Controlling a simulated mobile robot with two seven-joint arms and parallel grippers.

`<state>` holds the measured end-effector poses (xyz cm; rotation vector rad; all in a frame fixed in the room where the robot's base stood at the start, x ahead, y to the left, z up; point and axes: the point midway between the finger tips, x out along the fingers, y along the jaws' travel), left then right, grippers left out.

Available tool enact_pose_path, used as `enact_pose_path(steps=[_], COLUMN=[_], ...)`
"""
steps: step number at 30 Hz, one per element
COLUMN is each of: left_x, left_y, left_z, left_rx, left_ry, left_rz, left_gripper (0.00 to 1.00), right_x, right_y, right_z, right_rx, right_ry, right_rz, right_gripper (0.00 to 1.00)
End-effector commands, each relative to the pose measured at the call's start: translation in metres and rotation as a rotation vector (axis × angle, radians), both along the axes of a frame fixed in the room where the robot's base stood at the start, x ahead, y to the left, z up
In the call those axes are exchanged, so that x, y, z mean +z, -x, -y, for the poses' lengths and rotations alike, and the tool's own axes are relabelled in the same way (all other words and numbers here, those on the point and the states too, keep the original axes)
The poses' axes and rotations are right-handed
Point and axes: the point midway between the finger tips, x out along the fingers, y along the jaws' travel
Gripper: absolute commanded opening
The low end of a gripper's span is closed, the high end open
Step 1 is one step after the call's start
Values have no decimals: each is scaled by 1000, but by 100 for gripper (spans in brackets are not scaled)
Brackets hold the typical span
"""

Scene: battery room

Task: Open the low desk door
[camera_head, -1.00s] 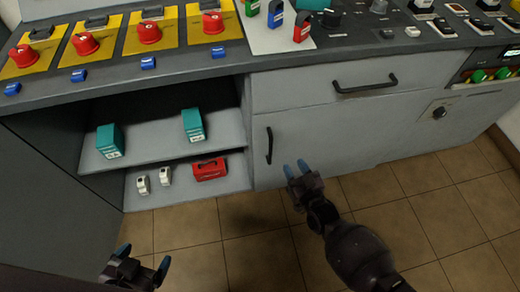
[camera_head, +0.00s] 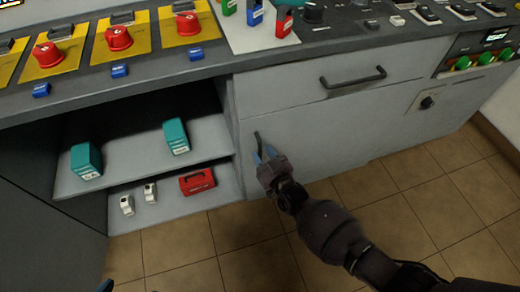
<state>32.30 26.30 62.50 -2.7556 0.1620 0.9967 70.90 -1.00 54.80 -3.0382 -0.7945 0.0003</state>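The low desk door (camera_head: 310,140) is the light grey panel under the drawer, and it looks closed. Its black vertical handle (camera_head: 257,137) is near the door's left edge; its lower part is hidden by my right gripper. My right gripper (camera_head: 264,153) is at the handle with its two blue fingertips apart, one on each side of the handle's line. I cannot tell whether they touch it. Of my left gripper (camera_head: 107,286) only a blue tip shows at the bottom edge, so its opening is hidden.
A drawer with a black handle (camera_head: 353,78) is above the door. To the left, an open shelf (camera_head: 140,160) holds teal boxes, small white items and a red box (camera_head: 197,181). The desk top carries red knobs and switches. The tiled floor (camera_head: 300,250) in front is clear.

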Motion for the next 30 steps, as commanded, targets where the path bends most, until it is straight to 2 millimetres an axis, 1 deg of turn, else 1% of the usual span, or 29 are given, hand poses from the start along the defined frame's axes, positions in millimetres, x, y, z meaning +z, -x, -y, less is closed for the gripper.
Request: enact_pose_path(steps=[1,7,17,20,24,25,30], left_x=[-2,1,2,2,1,1,0], left_y=[0,-4,-8,-8,-7,-7,-4], left_z=[0,2,2,2,2,2,1], left_rx=[-4,-12,-17,-17,-17,-17,-15], left_ry=[-2,-6,-7,-7,-7,-8,-8], left_rz=[-1,11,20,19,17,16,9], left_gripper=[91,91,91,91,91,91,91], right_x=[-4,-1,0,0,0,0,0], right_y=[-4,-16,-19,-19,-18,-19,-18], right_z=[-3,-9,-10,-10,-10,-10,-10], right_rx=[0,0,-1,-1,-1,-1,-1], right_ry=[0,0,0,0,0,0,0], right_rz=[-4,-2,0,0,0,0,0], right_gripper=[39,39,39,25,4,0,0])
